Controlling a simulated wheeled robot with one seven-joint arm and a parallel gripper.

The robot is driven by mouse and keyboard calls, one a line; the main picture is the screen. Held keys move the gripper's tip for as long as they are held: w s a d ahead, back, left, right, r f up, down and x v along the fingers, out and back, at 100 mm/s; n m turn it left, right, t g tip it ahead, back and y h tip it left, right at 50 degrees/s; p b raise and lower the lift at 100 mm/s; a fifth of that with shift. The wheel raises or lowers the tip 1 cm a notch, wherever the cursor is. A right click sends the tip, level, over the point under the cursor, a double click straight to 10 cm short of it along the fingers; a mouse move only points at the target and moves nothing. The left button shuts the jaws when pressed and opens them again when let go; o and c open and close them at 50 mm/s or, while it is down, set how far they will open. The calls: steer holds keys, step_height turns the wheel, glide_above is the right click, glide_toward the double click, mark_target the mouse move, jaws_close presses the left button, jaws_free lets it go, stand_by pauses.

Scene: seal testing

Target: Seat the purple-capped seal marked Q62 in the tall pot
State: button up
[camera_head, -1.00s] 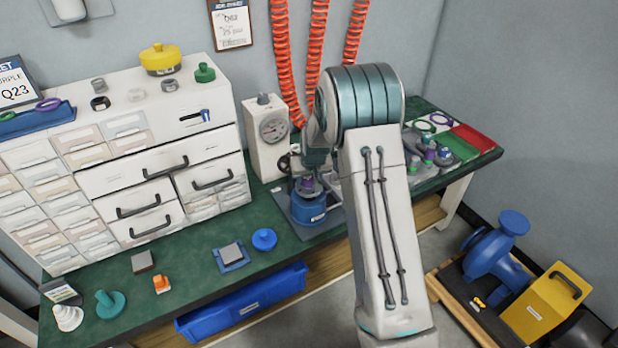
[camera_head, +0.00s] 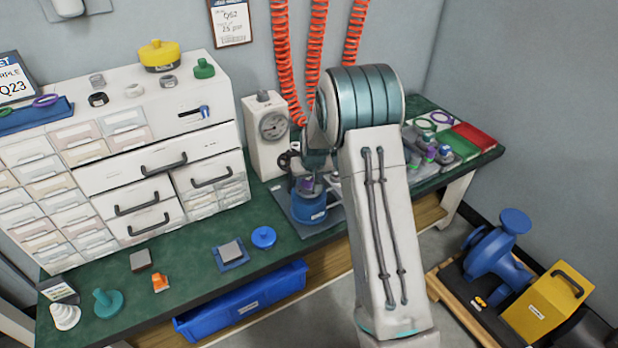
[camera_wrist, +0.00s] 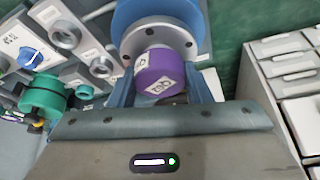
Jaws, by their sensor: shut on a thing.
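A purple-capped seal (camera_wrist: 158,72) is between the fingers of my gripper (camera_wrist: 163,88), which is shut on it. Its white label is turned and partly seen, so I cannot read the mark surely. A grey metal flange with bolt holes (camera_wrist: 182,37) lies right behind the cap, over the blue pot (camera_wrist: 124,14). In the head view the blue pot (camera_head: 309,208) stands on a grey plate on the bench, and the purple cap (camera_head: 306,183) shows at its top under my gripper (camera_head: 308,176). I cannot tell how deep the seal sits.
A white gauge unit (camera_head: 267,135) stands just behind the pot. A white drawer cabinet (camera_head: 140,185) is on the left. My arm hides part of the bench. Several small parts with purple caps (camera_head: 443,155) stand at the right, beside a red tray (camera_head: 475,138).

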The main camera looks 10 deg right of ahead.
steer(key=shift+f+b, duration=0.65)
steer(key=shift+f, duration=0.1)
steer(key=o, duration=1.4)
steer(key=v, duration=1.4)
steer(key=shift+w, duration=0.1)
steer(key=shift+m+g, duration=0.3)
steer(key=shift+g, duration=0.6)
steer(key=s+r+p, duration=0.2)
steer(key=s+r, duration=0.2)
steer(key=s, duration=0.6)
steer(key=s+r+p, duration=0.3)
steer(key=s+r, duration=0.2)
steer(key=s, duration=0.6)
steer(key=s+r+p, duration=0.2)
steer(key=s+r, duration=0.3)
steer(key=s, duration=0.5)
steer(key=shift+s+r, duration=0.1)
steer(key=shift+s, duration=0.05)
